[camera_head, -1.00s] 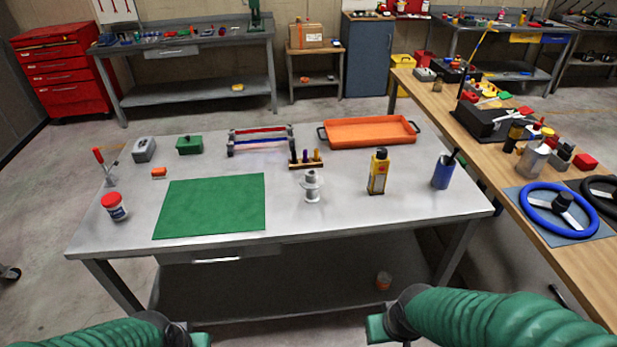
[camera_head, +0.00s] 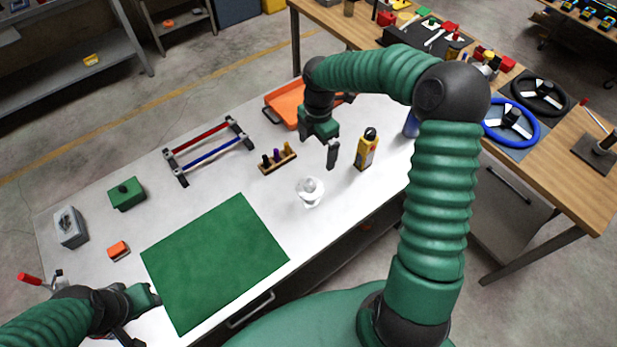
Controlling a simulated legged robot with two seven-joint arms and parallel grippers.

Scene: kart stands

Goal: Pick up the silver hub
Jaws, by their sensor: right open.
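The silver hub (camera_head: 310,192) stands on the grey metal table, right of the green mat (camera_head: 215,262). It looks pale and shiny, with a flange and a narrower top. My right gripper (camera_head: 331,153) hangs above the table, up and to the right of the hub in the picture. It points down, open and empty, apart from the hub. My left gripper (camera_head: 150,296) is low at the left, near the mat's left edge; its fingers are too unclear to judge.
A yellow bottle (camera_head: 366,150) stands right of the hub. A small rack with colored pegs (camera_head: 277,161) is behind it. An orange tray (camera_head: 284,106) sits farther back, partly hidden by my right arm. A red-and-blue bar frame (camera_head: 208,150) and green box (camera_head: 127,193) stand left.

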